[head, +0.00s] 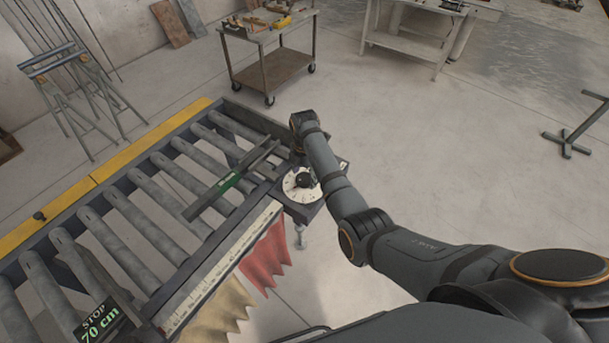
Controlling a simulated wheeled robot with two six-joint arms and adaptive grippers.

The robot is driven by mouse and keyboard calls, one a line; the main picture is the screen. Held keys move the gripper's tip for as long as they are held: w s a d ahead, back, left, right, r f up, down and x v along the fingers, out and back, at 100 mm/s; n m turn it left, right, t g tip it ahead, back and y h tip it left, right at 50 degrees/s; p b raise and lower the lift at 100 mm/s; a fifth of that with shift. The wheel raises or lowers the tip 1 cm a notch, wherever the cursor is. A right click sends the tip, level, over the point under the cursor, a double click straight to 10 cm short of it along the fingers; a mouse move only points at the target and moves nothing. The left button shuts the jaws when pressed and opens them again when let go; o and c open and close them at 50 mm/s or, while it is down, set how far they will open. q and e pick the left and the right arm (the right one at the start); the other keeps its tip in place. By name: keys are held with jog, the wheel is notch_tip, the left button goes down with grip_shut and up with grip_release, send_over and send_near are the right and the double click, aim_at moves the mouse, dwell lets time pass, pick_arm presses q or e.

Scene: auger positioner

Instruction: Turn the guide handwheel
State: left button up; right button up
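A round white dial with a black knob (304,181), which looks like the guide handwheel, sits on a dark bracket at the near right corner of the roller conveyor. The guide (228,184), a dark bar with a green label, lies across the rollers to its left. My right arm reaches in from the right, and its wrist end is just above and behind the dial in the picture. My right gripper (298,151) points down there and is mostly hidden by the wrist, so its fingers and any contact cannot be made out. My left gripper is out of view.
The conveyor's rollers (130,215) fill the left, with a yellow rail (110,166) behind. A scale strip (222,270), red and tan cloths and a "STOP 70 cm" sign (97,320) are along the near side. A tool cart (270,62) stands behind.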

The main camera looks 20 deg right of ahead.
aim_at(305, 178)
dwell(0.3)
notch_tip(305, 178, up, 12)
dwell(0.4)
jog(key=shift+s, duration=0.1)
